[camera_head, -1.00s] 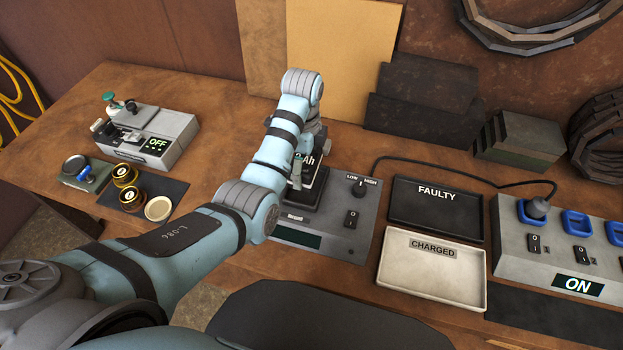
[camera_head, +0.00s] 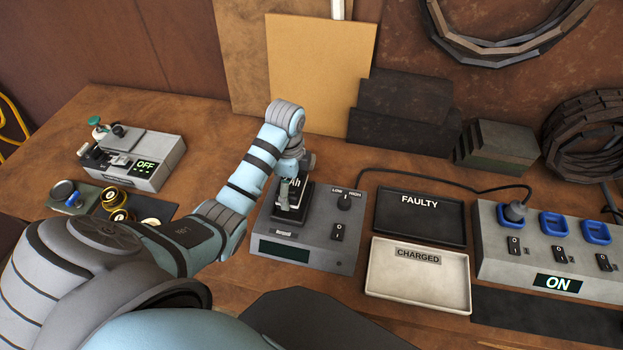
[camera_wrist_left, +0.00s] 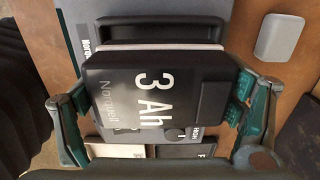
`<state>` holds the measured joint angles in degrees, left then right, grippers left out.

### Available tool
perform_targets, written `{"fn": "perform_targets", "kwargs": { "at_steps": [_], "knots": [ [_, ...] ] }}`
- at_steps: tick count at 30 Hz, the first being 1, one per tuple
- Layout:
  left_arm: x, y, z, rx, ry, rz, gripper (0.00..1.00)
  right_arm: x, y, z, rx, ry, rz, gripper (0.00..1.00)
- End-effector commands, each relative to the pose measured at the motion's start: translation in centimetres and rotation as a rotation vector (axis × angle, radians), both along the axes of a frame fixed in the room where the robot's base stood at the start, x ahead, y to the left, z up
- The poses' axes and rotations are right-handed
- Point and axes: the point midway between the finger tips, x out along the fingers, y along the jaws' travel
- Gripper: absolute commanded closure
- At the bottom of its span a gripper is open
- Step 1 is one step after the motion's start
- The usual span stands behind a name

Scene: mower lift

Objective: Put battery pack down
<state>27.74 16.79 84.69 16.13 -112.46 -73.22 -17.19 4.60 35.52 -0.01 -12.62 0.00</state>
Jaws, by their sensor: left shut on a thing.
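The battery pack (camera_wrist_left: 150,90) is black and marked 3 Ah. It shows in the wrist view between the green-padded fingers of my left gripper (camera_wrist_left: 158,98), which is shut on it. In the head view, the battery pack (camera_head: 294,188) is at the black dock (camera_head: 288,213) on the grey charger (camera_head: 305,250), partly hidden by my left gripper (camera_head: 291,184). I cannot tell if the pack is fully seated or just above the dock. The charger has a LOW/HIGH knob (camera_head: 344,200), a rocker switch and a dark display. My right gripper is not in view.
The black FAULTY tray (camera_head: 420,232) and white CHARGED tray (camera_head: 418,289) lie empty right of the charger. A power strip (camera_head: 490,265) reading ON stands farther right, with a cable to the charger. A grey device (camera_head: 160,180) reading OFF stands left.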

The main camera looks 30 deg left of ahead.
Motion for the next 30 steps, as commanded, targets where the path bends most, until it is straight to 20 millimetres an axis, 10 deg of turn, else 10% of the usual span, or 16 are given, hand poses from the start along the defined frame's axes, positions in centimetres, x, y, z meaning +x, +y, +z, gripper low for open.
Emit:
{"fn": "perform_targets", "kwargs": {
  "at_steps": [24, 25, 30],
  "knots": [
    [-0.5, 0.6, -3.5, 0.001, -0.001, 0.013, 0.59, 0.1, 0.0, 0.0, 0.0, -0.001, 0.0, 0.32],
    [-0.5, 0.6, -3.5, 0.001, 0.0, 0.013, 0.11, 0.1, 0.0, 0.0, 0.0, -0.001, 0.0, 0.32],
    [-0.5, 0.7, -3.5, 0.001, 0.0, 0.013, 0.0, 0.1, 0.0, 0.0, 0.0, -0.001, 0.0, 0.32]
  ]
}}
